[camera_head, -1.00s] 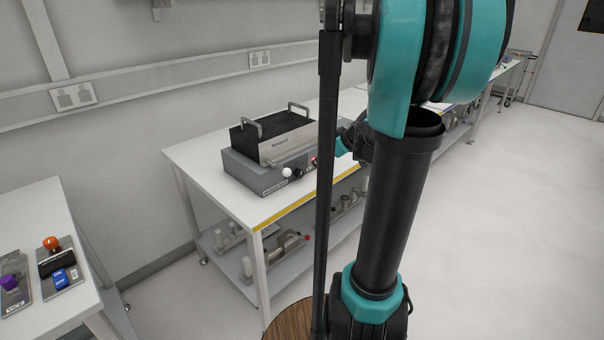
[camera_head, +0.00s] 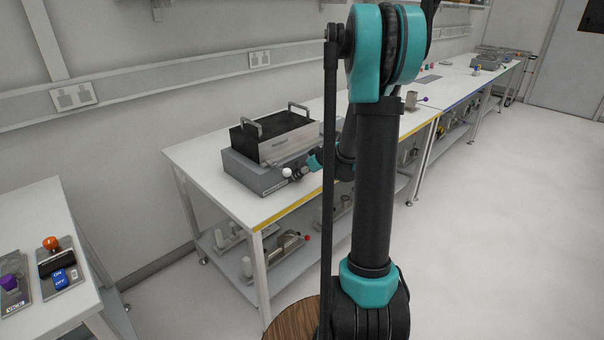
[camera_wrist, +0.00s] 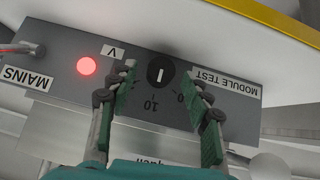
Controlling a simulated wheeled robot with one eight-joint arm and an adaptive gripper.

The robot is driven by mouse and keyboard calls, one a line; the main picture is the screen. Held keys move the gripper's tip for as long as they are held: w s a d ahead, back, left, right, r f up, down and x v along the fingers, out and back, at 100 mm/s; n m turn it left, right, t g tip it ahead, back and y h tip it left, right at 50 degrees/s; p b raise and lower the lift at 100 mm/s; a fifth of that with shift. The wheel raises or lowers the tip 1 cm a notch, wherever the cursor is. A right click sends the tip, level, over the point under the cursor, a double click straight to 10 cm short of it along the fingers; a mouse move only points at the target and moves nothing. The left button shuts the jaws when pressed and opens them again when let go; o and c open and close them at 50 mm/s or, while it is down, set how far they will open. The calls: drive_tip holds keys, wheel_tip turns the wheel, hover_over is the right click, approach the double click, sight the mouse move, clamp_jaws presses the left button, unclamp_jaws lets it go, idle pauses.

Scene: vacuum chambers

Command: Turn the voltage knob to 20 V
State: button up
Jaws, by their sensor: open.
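The voltage knob (camera_wrist: 158,67) is a round black knob with a white line, on a grey panel (camera_wrist: 60,57) that appears upside down in the wrist view. The line runs nearly upright in the picture, with the 10 mark below it. A 0 shows at the right; the left part of the scale is hidden behind a finger. My gripper (camera_wrist: 158,76) is open, its green-padded fingers on either side of the knob in the picture. I cannot tell whether they touch it. In the head view my gripper (camera_head: 299,174) is at the front of the grey device (camera_head: 248,173), and the knob is hidden.
A red lamp (camera_wrist: 86,66) glows beside a V label, near a MAINS label and lever. A white ball (camera_head: 286,173) stands out from the device's front. The device sits on a white bench (camera_head: 215,190) with a yellow front edge. Open floor lies right.

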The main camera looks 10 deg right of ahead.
drive_tip(key=shift+w+a+f, duration=0.2)
drive_tip(key=shift+w+f, duration=0.1)
drive_tip(key=shift+f, duration=0.1)
drive_tip(key=shift+c, duration=0.6)
clamp_jaws()
drive_tip(key=y, duration=0.1)
drive_tip(key=m+g+y, duration=0.2)
drive_tip(key=y, duration=0.1)
drive_tip(key=shift+w+d+f, duration=0.1)
drive_tip(key=shift+w+d, duration=0.2)
drive_tip(key=shift+d, duration=0.1)
drive_tip(key=m+g+y, duration=0.1)
drive_tip(key=y, duration=0.1)
drive_tip(key=m+y, duration=0.2)
drive_tip(key=shift+w+d+f+g, duration=0.1)
drive_tip(key=shift+d+f+g, duration=0.1)
drive_tip(key=shift+g, duration=0.2)
drive_tip(key=shift+y, duration=0.3)
